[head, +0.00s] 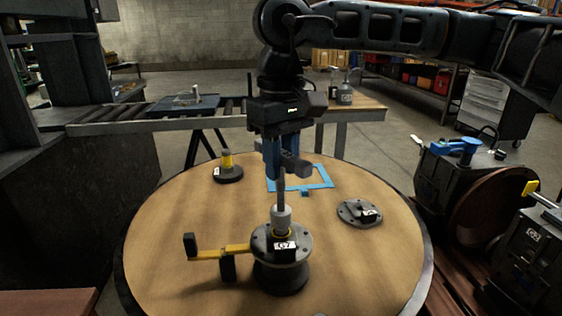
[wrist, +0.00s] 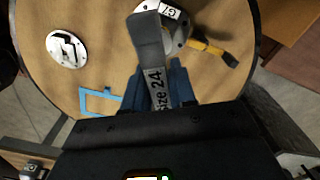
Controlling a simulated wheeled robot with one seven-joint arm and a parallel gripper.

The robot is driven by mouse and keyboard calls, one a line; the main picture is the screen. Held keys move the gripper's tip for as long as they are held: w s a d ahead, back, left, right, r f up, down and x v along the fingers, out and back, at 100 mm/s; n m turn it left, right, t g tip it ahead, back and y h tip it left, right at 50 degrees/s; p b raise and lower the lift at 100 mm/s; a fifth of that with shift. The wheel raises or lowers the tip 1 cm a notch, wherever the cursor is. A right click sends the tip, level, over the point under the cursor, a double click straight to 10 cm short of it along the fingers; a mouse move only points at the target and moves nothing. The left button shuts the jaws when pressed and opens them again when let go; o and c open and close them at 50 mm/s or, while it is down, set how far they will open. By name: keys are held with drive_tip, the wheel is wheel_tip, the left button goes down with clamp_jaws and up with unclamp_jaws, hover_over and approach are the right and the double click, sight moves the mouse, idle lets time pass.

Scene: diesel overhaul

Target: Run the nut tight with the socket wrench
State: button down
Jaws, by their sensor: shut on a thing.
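My gripper (head: 276,168) is shut on the grey socket wrench (head: 282,193), which bears a "size 24" label in the wrist view (wrist: 158,88). The wrench stands upright below the fingers, with its pale socket (head: 281,217) down over the centre of the round dark fixture marked G7 (head: 281,262). A yellow part shows just under the socket. The nut itself is hidden, so I cannot tell how it sits in the socket. A yellow lever with black ends (head: 222,253) reaches out left from the fixture.
The fixture stands on a round wooden table (head: 170,250). A flat metal disc (head: 360,213) lies on the right, a dark base with a yellow post (head: 228,168) at the back left. A blue square outline (head: 322,176) lies behind the wrench. Machines stand beyond the right edge.

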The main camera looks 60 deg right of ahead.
idle(0.3)
drive_tip(key=shift+f+b, duration=1.05)
drive_tip(key=shift+b, duration=0.1)
drive_tip(key=shift+r+p, duration=0.4)
drive_tip(key=shift+r, duration=0.55)
drive_tip(key=shift+f+n+b, duration=0.2)
drive_tip(key=shift+n+b, duration=0.45)
drive_tip(key=shift+n, duration=0.25)
drive_tip(key=shift+n+b, duration=0.55)
drive_tip(key=shift+n, duration=0.65)
drive_tip(key=n+b, duration=0.1)
drive_tip(key=n, duration=0.2)
drive_tip(key=shift+n, duration=0.3)
drive_tip(key=shift+r+n, duration=0.15)
drive_tip(key=shift+n, duration=0.55)
drive_tip(key=shift+b, duration=0.35)
